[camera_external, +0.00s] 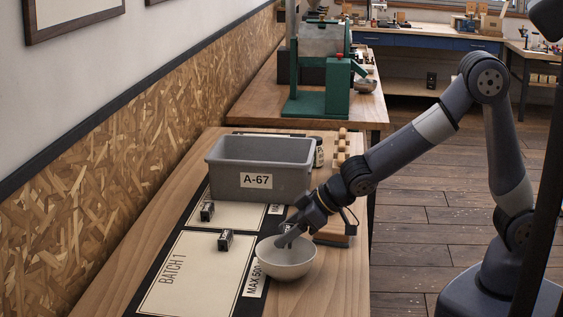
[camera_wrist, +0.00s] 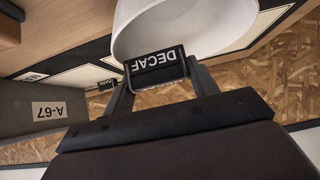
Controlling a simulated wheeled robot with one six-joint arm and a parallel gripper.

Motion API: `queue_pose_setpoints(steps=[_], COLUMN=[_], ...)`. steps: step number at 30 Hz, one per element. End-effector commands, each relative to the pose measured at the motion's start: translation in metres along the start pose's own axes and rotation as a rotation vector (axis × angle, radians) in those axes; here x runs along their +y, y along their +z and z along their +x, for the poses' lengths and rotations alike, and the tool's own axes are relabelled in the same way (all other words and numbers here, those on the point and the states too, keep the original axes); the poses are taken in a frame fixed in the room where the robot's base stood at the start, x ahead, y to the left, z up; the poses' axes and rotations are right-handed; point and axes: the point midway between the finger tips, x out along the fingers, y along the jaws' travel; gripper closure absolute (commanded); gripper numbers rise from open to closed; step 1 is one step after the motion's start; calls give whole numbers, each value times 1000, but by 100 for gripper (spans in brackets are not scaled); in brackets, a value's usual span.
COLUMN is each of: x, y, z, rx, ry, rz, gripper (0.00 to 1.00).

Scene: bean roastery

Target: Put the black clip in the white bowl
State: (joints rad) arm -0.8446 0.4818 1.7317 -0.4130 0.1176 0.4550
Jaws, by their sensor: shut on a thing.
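The black clip (camera_wrist: 150,72), with a white "DECAF" label, is between the fingers of my gripper (camera_wrist: 160,82) in the wrist view. In the external view my gripper (camera_external: 288,236) is shut on it, low over the white bowl (camera_external: 287,265). The clip (camera_external: 285,228) shows there only as a small dark piece at the fingers. The bowl (camera_wrist: 185,25) is right beyond the clip in the wrist view. I cannot tell whether the clip touches the bowl.
A grey bin (camera_external: 225,180) marked A-67 stands behind. A wooden rack (camera_external: 342,160) is to the right. The mat's front is clear.

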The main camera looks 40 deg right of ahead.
Motion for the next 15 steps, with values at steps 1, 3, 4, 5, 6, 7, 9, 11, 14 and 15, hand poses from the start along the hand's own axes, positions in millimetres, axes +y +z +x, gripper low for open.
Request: queue_pose_setpoints(steps=[1,3,4,5,6,7,9,11,14,15], x=[0,0,0,0,0,0,0,0,0,0], y=[2,4,4,5,6,6,8,9,9,9], z=[2,4,4,5,5,6,7,8,7,7], rx=[0,0,0,0,0,0,-2,-3,-5,-5], ry=[0,0,0,0,0,0,0,0,0,0], rz=[0,0,0,0,1,1,1,1,1,1], gripper=[65,65,65,65,65,65,65,65,42,39])
